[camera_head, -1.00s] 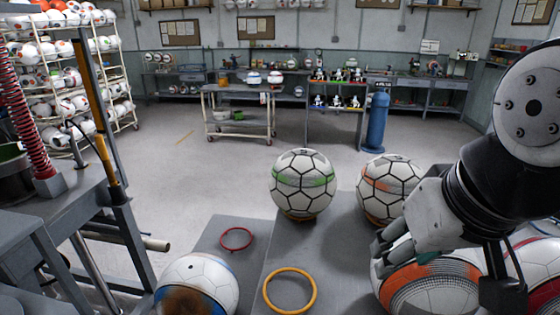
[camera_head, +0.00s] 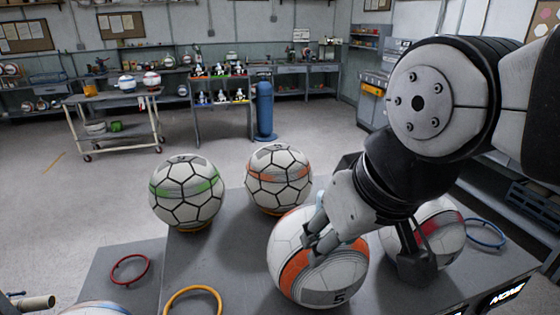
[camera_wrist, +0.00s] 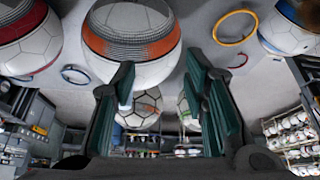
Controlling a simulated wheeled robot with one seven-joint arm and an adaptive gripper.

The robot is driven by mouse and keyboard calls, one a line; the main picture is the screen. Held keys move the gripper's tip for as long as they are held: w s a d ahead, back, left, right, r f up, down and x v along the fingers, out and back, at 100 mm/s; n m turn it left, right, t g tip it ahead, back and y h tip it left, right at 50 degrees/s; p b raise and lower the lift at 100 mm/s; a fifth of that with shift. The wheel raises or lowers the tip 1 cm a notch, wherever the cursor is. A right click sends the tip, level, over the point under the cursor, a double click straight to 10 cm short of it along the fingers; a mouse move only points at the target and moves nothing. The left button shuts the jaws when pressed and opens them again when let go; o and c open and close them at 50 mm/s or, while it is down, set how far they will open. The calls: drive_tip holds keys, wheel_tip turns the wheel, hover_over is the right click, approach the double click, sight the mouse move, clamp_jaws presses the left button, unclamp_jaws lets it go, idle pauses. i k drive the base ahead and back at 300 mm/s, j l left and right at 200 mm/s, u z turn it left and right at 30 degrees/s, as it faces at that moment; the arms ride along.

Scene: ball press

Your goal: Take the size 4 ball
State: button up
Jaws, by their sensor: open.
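Several soccer balls stand on the grey table (camera_head: 233,270). The front ball with an orange band (camera_head: 345,268) shows a printed 5; it also appears in the wrist view (camera_wrist: 130,52). Behind it are a green-banded ball (camera_head: 187,195) and another orange-banded ball (camera_head: 279,180). A red-marked ball (camera_head: 440,238) is at right, partly behind my arm. A blue-marked ball (camera_head: 98,308) is cut off at bottom left. I cannot read a 4 on any ball. My gripper (camera_head: 312,238) is open and empty, overlapping the front ball; contact is unclear. Its spread fingers show in the wrist view (camera_wrist: 165,85).
A red ring (camera_head: 130,284), a yellow ring (camera_head: 193,289) and a blue ring (camera_head: 486,247) lie empty. A wheeled cart (camera_head: 118,135) and a blue cylinder (camera_head: 264,110) stand farther back. The floor between them and the table is clear.

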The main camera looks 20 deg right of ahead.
sight(442, 223)
drive_tip(key=z, duration=1.05)
drive_tip(key=i+l+z, duration=0.2)
drive_tip(key=z, duration=0.25)
drive_tip(key=i+l+z, duration=0.4)
drive_tip(key=k+j, duration=0.05)
drive_tip(key=k, duration=0.05)
